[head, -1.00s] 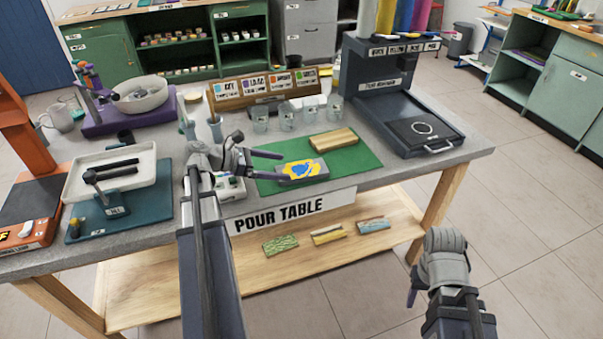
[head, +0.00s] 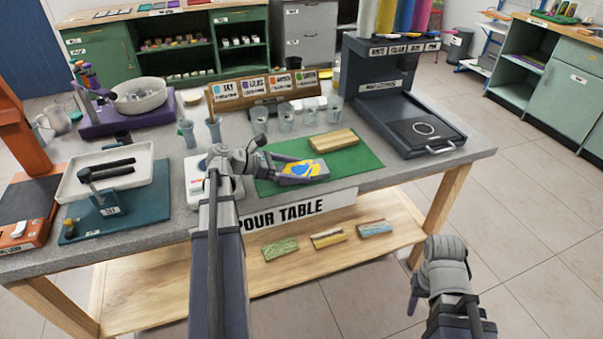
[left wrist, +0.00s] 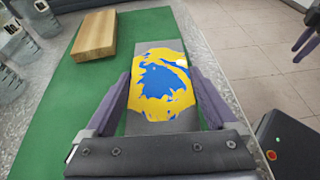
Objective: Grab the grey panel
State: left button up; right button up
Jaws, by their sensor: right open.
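The grey panel lies on the green mat, its top painted yellow and blue; it shows in the head view (head: 316,169) and the left wrist view (left wrist: 183,110). My left gripper (head: 298,170) has one finger along each long side of the panel. In the left wrist view its purple fingers (left wrist: 160,76) run close against the panel's edges; I cannot tell whether they press on it. My right gripper (head: 414,298) is open and empty, low in front of the table at the right, well away from the panel.
A wooden block (head: 334,139) lies on the green mat (head: 362,153) behind the panel. Several clear cups (head: 284,118) stand behind the mat. A dark press-like machine (head: 400,125) stands to the right. Painted panels (head: 328,238) lie on the lower shelf.

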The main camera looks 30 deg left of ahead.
aim_at(297, 170)
pick_arm(q)
jog(key=c, duration=1)
jog(key=shift+o, duration=0.2)
notch_tip(297, 170, up, 10)
jog(key=p, duration=1)
